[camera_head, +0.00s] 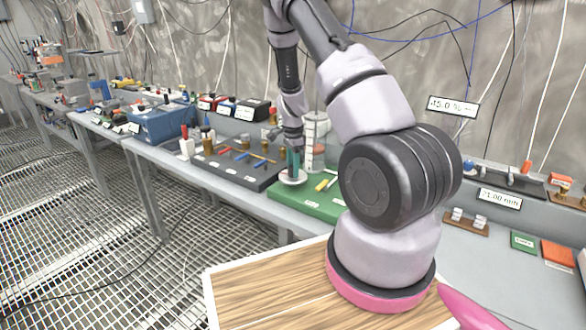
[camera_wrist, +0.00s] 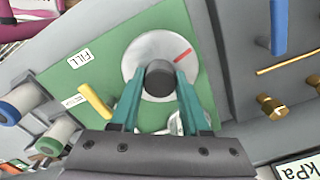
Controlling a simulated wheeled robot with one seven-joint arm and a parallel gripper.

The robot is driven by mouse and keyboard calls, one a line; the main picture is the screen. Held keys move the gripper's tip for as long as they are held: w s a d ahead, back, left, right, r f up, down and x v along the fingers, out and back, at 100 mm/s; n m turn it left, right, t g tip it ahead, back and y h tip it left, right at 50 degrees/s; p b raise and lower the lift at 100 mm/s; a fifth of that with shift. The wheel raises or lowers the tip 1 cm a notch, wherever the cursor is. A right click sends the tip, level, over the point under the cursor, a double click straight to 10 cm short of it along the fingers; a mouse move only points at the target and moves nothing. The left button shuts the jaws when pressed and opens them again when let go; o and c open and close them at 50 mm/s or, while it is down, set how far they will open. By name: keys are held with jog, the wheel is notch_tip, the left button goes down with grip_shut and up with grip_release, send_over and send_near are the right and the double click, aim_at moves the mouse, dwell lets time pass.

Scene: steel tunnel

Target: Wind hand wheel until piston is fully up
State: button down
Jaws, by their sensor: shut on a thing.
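The hand wheel (camera_wrist: 137,58) is a pale grey disc with a red mark at its upper right, set on a green base (camera_wrist: 203,62). A dark round knob (camera_wrist: 160,82) stands at its middle. My gripper (camera_wrist: 156,92) has its teal fingers shut on the knob, one on each side. In the head view my gripper (camera_head: 292,160) reaches down to the wheel (camera_head: 293,179). A pale upright cylinder (camera_head: 316,130) stands just right of it, partly behind my arm. The piston's height cannot be made out.
A display (camera_head: 453,105) on the wall and another reading about 21.00 mm (camera_head: 500,198) are at right.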

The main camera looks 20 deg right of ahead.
jog(key=m, duration=0.5)
jog(key=shift+m, duration=0.3)
jog(key=m, duration=1)
jog(key=shift+m, duration=2.6)
jog(key=shift+c, duration=1.9)
grip_release()
jog(key=shift+r, duration=0.1)
notch_tip(320, 180, up, 11)
jog(key=shift+f, duration=0.2)
